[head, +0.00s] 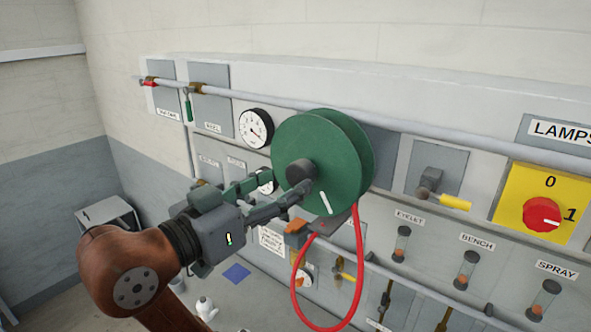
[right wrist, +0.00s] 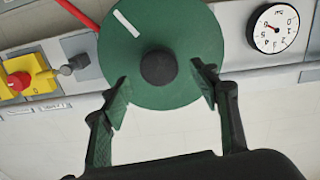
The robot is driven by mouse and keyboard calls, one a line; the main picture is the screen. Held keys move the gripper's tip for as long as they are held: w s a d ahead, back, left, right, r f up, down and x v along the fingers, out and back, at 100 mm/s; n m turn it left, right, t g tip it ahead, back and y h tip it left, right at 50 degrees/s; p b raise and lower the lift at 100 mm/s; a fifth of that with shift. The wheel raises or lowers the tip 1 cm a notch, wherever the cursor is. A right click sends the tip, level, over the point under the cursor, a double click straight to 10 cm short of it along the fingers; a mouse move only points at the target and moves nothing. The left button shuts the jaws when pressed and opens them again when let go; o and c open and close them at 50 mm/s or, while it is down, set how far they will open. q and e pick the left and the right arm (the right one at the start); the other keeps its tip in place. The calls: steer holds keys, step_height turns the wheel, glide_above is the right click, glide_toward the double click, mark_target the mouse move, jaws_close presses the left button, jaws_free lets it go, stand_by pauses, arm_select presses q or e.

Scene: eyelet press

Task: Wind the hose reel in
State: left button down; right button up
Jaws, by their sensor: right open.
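The hose reel (head: 345,150) is a green disc drum on the wall panel, with a dark round hub knob (head: 301,171) and a white mark low on its face. A red hose (head: 296,290) hangs in a loop below it. In the right wrist view the reel face (right wrist: 185,30) fills the top middle, with the knob (right wrist: 158,68) at its centre. My right gripper (head: 287,183) is open at the reel's front. In the wrist view its fingers (right wrist: 160,88) are spread to either side below the knob, apparently not gripping it. My left gripper is not in view.
A pressure gauge (head: 256,128) sits left of the reel. A pipe (head: 420,130) runs along the panel top. A yellow lamps switch (head: 541,205) with a red knob is at right. A grey valve box with yellow handle (head: 455,203) and several sight glasses (head: 466,270) lie between.

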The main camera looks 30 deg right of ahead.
mark_target(295, 176)
steer(key=p+x, duration=0.1)
steer(key=x, duration=0.4)
steer(key=shift+a, duration=0.1)
jaws_close()
stand_by(0.6)
